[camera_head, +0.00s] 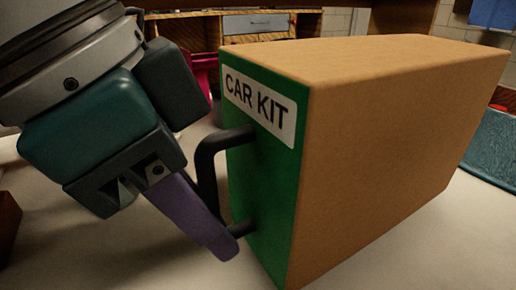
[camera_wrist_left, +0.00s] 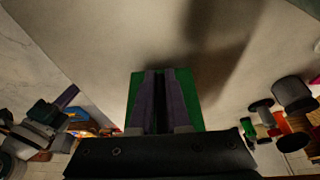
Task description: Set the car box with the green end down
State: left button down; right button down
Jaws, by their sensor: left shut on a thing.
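The car box (camera_head: 400,120) is a large brown cardboard box in the right half of the head view. Its green end (camera_head: 262,190) faces left, toward my left gripper, and bears a white "CAR KIT" label and a black handle (camera_head: 207,165). The box lies lengthwise, with its long brown sides running away to the right. My left gripper (camera_head: 220,240) is shut on the handle, its purple finger crossing the lower part. In the left wrist view, the green end (camera_wrist_left: 193,95) shows behind the two close fingers. My right gripper (camera_wrist_left: 66,97) appears at the left there, its opening unclear.
A pale tabletop (camera_head: 130,245) lies under the box, clear in front. A blue textured thing (camera_head: 493,145) is at the right edge, and a wooden desk with a drawer (camera_head: 258,23) stands behind. In the wrist view, several dark and coloured items (camera_wrist_left: 290,95) are at the right.

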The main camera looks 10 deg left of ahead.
pick_arm(q)
notch_tip(320, 180, down, 3)
jog(key=shift+r+b, duration=0.1)
jog(key=shift+b, duration=0.3)
jog(key=shift+r, duration=0.15)
jog(key=c, duration=0.9)
grip_release()
